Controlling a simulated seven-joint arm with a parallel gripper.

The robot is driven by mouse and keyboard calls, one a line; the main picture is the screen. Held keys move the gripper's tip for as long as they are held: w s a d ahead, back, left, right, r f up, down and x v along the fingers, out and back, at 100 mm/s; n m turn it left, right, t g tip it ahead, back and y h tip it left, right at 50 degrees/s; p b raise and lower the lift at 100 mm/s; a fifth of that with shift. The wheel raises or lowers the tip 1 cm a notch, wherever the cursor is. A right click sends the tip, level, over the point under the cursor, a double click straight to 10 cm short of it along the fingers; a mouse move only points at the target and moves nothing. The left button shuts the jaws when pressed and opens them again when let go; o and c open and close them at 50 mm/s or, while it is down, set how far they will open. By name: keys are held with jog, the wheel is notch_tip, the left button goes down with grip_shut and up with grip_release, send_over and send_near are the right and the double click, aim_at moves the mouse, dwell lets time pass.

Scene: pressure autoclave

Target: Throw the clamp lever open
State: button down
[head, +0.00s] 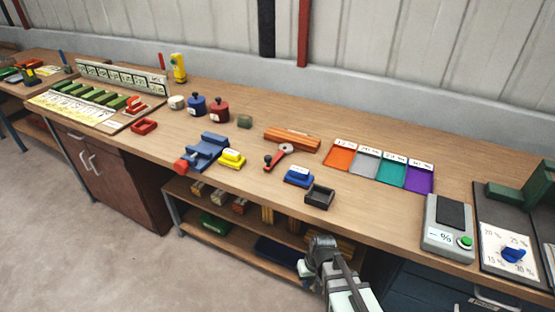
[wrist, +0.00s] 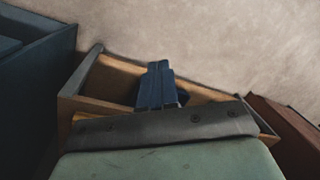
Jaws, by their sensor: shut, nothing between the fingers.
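No autoclave and nothing I can name for certain as its clamp lever shows in either view. A small red lever (head: 277,157) with a pale round hub and a dark knob lies on the workbench, near the middle of the head view. My gripper (head: 322,243) is in front of the bench's front edge, below and to the right of that lever and well apart from it. In the wrist view my dark fingers (wrist: 158,84) are together and empty, over wooden shelving and the floor.
The bench (head: 385,217) holds a blue vise (head: 207,151), a yellow block (head: 232,159), a blue block (head: 299,177), a dark open box (head: 319,196), coloured trays (head: 340,155) and a grey scale (head: 449,233). Shelves (head: 185,212) are under the bench. Bare bench top lies between the box and scale.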

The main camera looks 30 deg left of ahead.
jog(key=a+r+m+y, duration=0.25)
jog(key=a+r, duration=0.45)
jog(key=r, duration=0.4)
jog(key=a+r+m+y, duration=0.1)
jog(key=a+r+m, duration=0.2)
jog(key=a+r, duration=0.55)
jog(key=a+r+m+y, duration=0.2)
jog(key=a+r, duration=0.3)
jog(key=r, duration=0.9)
jog(key=w+d+r+n+t, duration=0.1)
jog(key=w+d+r+t, duration=0.1)
jog(key=w, duration=0.6)
jog(key=w+d+r+n+t, duration=0.1)
jog(key=w+d+r+t, duration=0.2)
jog(key=w+d+r, duration=0.2)
jog(key=w+d, duration=0.2)
jog(key=w, duration=0.1)
jog(key=shift+r+n+h, duration=0.25)
jog(key=shift+n+h, duration=0.1)
jog(key=shift+f, duration=0.1)
